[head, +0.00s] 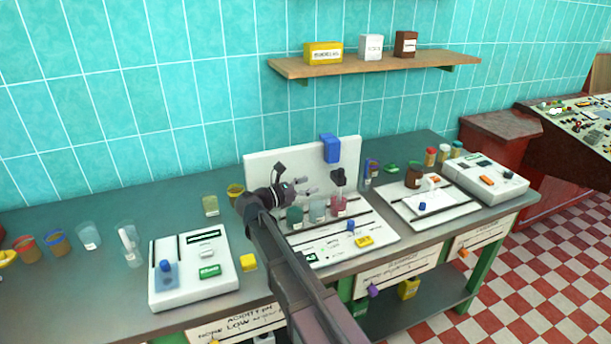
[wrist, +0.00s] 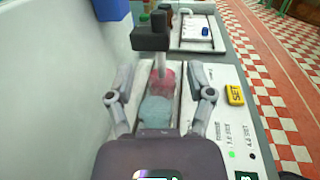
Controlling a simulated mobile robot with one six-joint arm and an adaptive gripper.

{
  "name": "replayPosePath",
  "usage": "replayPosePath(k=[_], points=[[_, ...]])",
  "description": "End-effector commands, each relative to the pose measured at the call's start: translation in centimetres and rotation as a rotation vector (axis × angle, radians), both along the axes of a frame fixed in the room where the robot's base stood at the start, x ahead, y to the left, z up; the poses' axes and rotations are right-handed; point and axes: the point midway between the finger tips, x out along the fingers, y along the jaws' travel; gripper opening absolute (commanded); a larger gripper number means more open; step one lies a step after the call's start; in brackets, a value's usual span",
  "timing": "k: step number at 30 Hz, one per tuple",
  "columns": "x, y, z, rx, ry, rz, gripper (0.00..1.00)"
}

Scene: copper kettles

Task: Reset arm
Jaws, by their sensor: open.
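My gripper (head: 308,188) is at the end of my arm, over the middle station of the bench in the head view. Its two fingers are spread apart, and they also show wide open in the wrist view (wrist: 159,97). Nothing is gripped between them. In the head view a teal beaker (head: 295,217), a clear beaker (head: 317,210) and a pink beaker (head: 338,208) stand just in front of and below the fingers. In the wrist view the pink beaker (wrist: 164,77) and a bluish beaker (wrist: 155,113) show between the fingers; their depth is hard to judge.
A white upright panel (head: 262,168) with a blue block (head: 330,148) stands behind the gripper. A yellow block (head: 364,241) lies on the station's front. White devices (head: 205,290) stand to the left and right (head: 505,185). A shelf (head: 380,65) hangs above.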

Motion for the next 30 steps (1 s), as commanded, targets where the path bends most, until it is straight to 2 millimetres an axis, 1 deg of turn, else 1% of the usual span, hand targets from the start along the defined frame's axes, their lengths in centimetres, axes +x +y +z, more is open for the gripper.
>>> replayPosePath(k=[5, 8, 11, 15, 21, 25, 30], points=[[-0.6, -1.2, -0.5, 0.061, -0.022, -0.015, 0.68], [-1.4, -2.7, -1.3, 0.142, -0.053, -0.040, 0.68], [-2.6, -4.5, -2.6, 0.261, -0.101, -0.080, 0.68], [-4.9, -7.4, -4.7, 0.469, -0.195, -0.172, 0.68], [-8.7, -10.5, -7.8, 0.771, -0.351, -0.356, 0.68], [-11.4, -11.7, -9.5, 0.949, -0.455, -0.505, 0.68], [-14.9, -12.4, -11.1, 1.157, -0.594, -0.731, 0.68]])
